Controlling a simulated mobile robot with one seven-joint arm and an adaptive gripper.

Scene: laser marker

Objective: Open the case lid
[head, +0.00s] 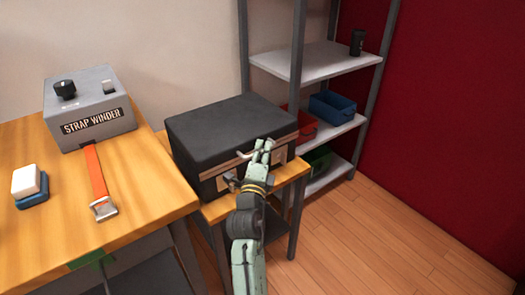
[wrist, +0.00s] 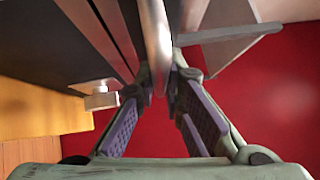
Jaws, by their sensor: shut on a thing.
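The black case (head: 215,160) sits on a small wooden stand, with its lid (head: 220,122) down. A tan band runs around its front under the lid. The fingers partly hide the handle in the head view. A pale latch (wrist: 97,94) shows left of the fingers in the wrist view.
A wooden table (head: 150,215) at left holds a grey strap winder (head: 90,115), an orange strap (head: 95,170) and a white-and-blue block (head: 30,183). A metal shelf (head: 315,62) with bins stands behind right. Floor (head: 390,250) at right is clear.

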